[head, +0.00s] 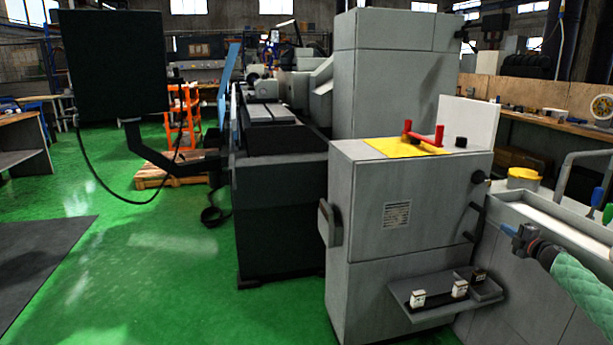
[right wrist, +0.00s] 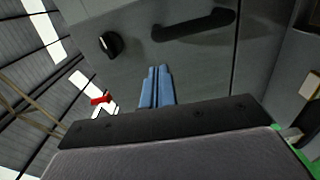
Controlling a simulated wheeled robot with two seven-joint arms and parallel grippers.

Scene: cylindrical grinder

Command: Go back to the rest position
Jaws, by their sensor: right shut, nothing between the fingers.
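My right gripper (head: 509,231) is at the right of the head view, on an arm in a green padded sleeve that comes in from the lower right. Its blue fingers are shut with nothing between them. In the right wrist view the fingers (right wrist: 158,72) lie side by side and point toward a grey cabinet face with a black knob (right wrist: 110,44) and a black handle (right wrist: 195,32). I cannot tell the exact gap between fingertips and cabinet. My left gripper is not in view.
A grey cabinet (head: 395,232) with a yellow cloth (head: 385,147) and red-handled tool on top stands left of the right gripper. Its low shelf (head: 430,310) holds small items. A yellow-lidded container (head: 523,178) is near the gripper. Green floor (head: 150,270) is clear at left.

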